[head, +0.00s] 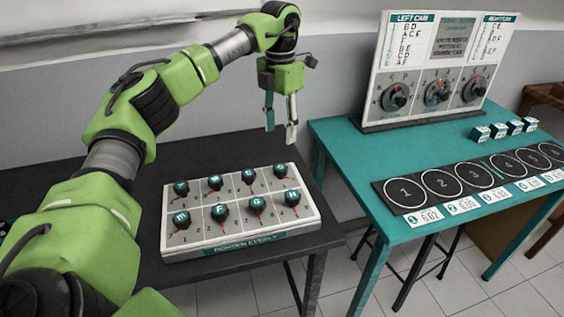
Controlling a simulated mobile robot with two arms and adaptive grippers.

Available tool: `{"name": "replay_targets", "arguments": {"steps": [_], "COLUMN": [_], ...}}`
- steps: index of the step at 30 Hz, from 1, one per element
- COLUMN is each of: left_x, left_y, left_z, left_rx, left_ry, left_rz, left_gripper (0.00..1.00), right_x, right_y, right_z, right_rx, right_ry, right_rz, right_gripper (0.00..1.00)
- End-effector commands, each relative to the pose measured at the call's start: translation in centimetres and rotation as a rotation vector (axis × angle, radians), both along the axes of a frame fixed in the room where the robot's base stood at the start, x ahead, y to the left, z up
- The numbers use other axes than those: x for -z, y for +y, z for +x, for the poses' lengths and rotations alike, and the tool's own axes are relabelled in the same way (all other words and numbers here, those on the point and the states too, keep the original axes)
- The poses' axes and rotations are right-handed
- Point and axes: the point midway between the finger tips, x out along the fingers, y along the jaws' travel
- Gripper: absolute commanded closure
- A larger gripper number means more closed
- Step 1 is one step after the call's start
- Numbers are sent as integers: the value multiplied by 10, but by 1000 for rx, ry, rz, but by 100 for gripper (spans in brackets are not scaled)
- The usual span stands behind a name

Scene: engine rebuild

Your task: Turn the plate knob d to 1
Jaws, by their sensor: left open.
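A pale plate box (240,240) with two rows of dark knobs with teal lettered caps lies on the black table. The bottom row seems to read E, F, G, H from left to right. By that order knob d (280,170) is the right-most of the far row, but its letter is too small to read surely. Its pointer direction is also too small to tell. My left gripper (281,125) hangs fingers down above and behind the box's far right end, open and empty, apart from the knobs. My right gripper is not in view.
A teal table (415,145) stands to the right, with an upright panel of dials (430,65), several small teal-and-white blocks (498,131) and a dark strip of numbered circles (405,191). The black table (215,150) is bare behind the box. A gap separates the tables.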

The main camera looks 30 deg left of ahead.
Motion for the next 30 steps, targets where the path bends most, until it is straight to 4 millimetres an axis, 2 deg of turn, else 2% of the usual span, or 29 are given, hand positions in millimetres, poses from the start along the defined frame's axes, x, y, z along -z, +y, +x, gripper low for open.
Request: {"name": "replay_targets", "arguments": {"steps": [9,15,21,30], "left_x": [68,101,116,118], "left_y": [-1,-1,-1,-1], "left_z": [-1,-1,0,0], "left_rx": [2,1,2,2], "left_ry": [4,3,-1,-1], "left_rz": [-2,-2,-3,-3], "left_gripper": [55,55,55,55], "right_x": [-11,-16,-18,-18], "right_y": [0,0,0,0], "right_z": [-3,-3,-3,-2], "right_rx": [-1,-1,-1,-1], "right_ry": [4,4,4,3], "right_rz": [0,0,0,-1], "right_gripper": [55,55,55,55]}}
